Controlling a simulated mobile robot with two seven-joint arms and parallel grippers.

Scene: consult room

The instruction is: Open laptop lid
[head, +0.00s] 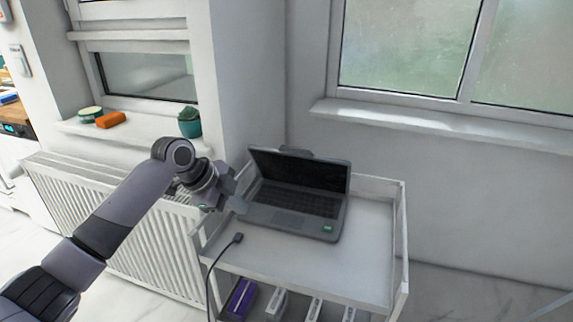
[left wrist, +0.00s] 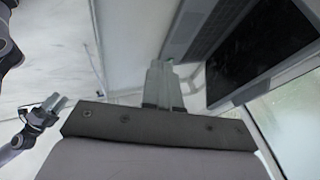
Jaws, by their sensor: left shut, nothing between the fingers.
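The dark grey laptop (head: 295,200) sits on the top shelf of a white cart. Its lid (head: 300,171) stands raised behind the keyboard, with a black screen. In the left wrist view the screen (left wrist: 260,50) shows at the upper right, with part of the keyboard (left wrist: 205,28) beside it. My left gripper (head: 238,204) is at the left edge of the laptop, close to the base; I cannot tell whether it touches. Its fingers (left wrist: 162,85) are shut with nothing between them. My right gripper (left wrist: 45,110) seems to show at the left of the left wrist view, too small to read.
The white cart (head: 372,262) has a raised rim and a lower shelf with several binders. A black cable (head: 238,238) lies over its front left. A radiator (head: 130,225) stands left of it. A windowsill (head: 150,133) holds a plant pot (head: 190,127) and an orange item (head: 111,120).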

